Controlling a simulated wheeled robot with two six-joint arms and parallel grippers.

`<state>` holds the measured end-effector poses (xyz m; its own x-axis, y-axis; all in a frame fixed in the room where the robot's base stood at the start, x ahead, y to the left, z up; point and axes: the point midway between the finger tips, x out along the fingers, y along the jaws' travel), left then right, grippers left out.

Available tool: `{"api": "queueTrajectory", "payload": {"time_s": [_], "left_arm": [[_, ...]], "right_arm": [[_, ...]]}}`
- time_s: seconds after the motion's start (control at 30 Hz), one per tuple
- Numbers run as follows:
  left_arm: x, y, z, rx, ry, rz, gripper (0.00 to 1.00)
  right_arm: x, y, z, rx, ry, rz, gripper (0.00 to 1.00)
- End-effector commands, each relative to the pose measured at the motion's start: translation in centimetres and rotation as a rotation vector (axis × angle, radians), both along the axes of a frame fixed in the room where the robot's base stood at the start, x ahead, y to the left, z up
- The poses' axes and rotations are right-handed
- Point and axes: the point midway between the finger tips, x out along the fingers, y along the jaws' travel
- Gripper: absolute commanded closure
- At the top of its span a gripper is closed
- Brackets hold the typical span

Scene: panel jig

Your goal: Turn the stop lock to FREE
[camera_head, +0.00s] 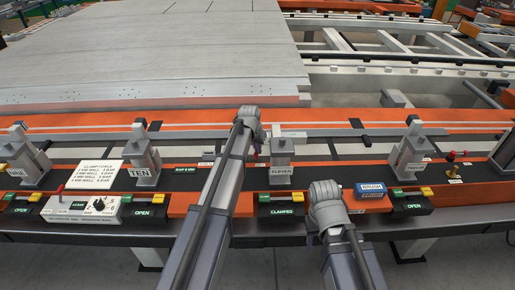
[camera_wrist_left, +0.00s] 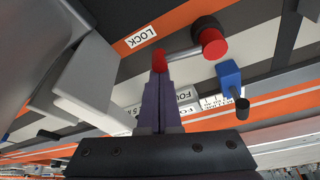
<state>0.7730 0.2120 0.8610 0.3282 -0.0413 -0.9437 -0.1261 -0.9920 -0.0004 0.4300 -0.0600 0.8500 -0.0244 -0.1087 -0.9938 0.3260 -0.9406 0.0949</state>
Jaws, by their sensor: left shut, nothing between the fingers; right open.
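In the left wrist view, a LOCK label (camera_wrist_left: 140,36) lies on the orange strip. Beside it a grey rod runs to a red knob (camera_wrist_left: 209,38) with a dark collar; this looks like the stop lock's handle. A FREE label is not readable. In the head view my left gripper (camera_head: 256,150) is over the rail left of station ELEVEN, and its arm hides the lock. My right gripper (camera_head: 326,208) is low near the front edge, its fingers hidden.

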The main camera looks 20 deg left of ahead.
Motion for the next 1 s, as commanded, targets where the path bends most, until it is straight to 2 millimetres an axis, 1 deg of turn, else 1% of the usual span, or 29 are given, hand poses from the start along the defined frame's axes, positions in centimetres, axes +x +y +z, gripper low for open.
{"api": "queueTrajectory", "payload": {"time_s": [0.43, 0.7, 1.0], "left_arm": [[-2.8, -0.2, 0.0, -0.002, 0.000, -0.413, 1.00], [-4.4, 0.2, 0.0, -0.002, 0.001, -0.668, 1.00], [-5.9, 1.1, 0.0, -0.001, 0.002, -0.952, 1.00]], "right_arm": [[0.0, 0.0, 0.0, 0.000, 0.000, 0.000, 0.50], [0.0, 0.0, 0.0, 0.000, 0.000, 0.000, 0.50], [0.0, 0.0, 0.0, 0.000, 0.000, 0.000, 0.50]]}}
